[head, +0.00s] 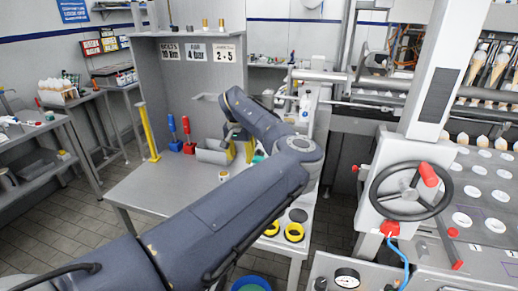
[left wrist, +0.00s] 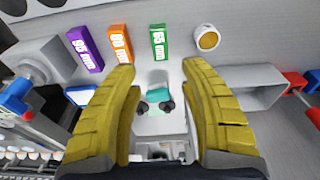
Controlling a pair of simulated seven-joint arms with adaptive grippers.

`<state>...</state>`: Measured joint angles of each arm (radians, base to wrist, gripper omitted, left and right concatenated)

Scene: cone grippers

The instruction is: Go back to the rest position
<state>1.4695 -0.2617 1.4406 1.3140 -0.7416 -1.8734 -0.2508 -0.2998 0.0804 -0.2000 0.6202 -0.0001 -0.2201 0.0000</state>
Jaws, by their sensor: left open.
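My left gripper (left wrist: 158,72) shows in the left wrist view with its two yellow fingers spread wide and nothing held between them. In the head view my left arm reaches across the middle, and the gripper (head: 241,151) is partly hidden behind it, over the grey workbench (head: 150,188). Beyond the fingers, in the left wrist view, a small teal thing with dark round ends (left wrist: 154,98) is seen in the gap, apart from both fingers. My right gripper shows in neither view.
Purple (left wrist: 86,50), orange (left wrist: 121,43) and green (left wrist: 159,42) labelled blocks lie near a round cap (left wrist: 207,38). Red (head: 189,146) and blue (head: 172,128) handled tools and a yellow post (head: 147,131) stand on the bench. A machine with a handwheel (head: 378,190) stands right.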

